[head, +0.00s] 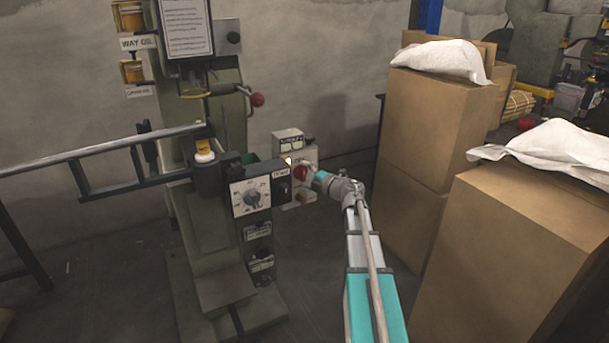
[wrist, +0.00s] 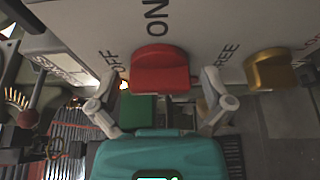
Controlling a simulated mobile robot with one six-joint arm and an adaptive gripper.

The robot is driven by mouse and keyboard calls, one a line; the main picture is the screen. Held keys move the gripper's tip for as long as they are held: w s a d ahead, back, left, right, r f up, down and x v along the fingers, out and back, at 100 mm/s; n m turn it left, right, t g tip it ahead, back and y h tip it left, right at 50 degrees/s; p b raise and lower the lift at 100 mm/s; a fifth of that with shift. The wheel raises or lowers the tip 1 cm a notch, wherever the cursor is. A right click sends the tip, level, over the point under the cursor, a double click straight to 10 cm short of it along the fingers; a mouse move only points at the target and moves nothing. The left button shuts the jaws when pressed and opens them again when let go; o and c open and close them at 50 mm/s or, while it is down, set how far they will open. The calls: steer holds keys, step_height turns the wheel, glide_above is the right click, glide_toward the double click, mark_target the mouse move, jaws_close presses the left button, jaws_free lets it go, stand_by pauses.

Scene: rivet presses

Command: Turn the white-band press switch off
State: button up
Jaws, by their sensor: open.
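A green press (head: 205,215) stands at the left in the head view, with a grey switch box (head: 283,141) at its right side. A red switch knob (head: 300,173) sticks out of the box; in the wrist view the red knob (wrist: 160,70) is large, among the labels OFF, ON and one ending in REE. Which label it points at is not clear. My gripper (head: 311,176) is at the box; in the wrist view its open fingers (wrist: 161,84) stand on either side of the red knob, with gaps visible. No white band is clearly seen on the press.
A gold knob (wrist: 272,68) sits right of the red one. A small lamp (head: 287,160) glows on the box. A dial panel (head: 250,196) is left of it. Tall cardboard boxes (head: 430,125) stand close on the right. A metal bar (head: 90,155) crosses at left.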

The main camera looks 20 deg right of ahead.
steer(key=v, duration=1.2)
stand_by(0.8)
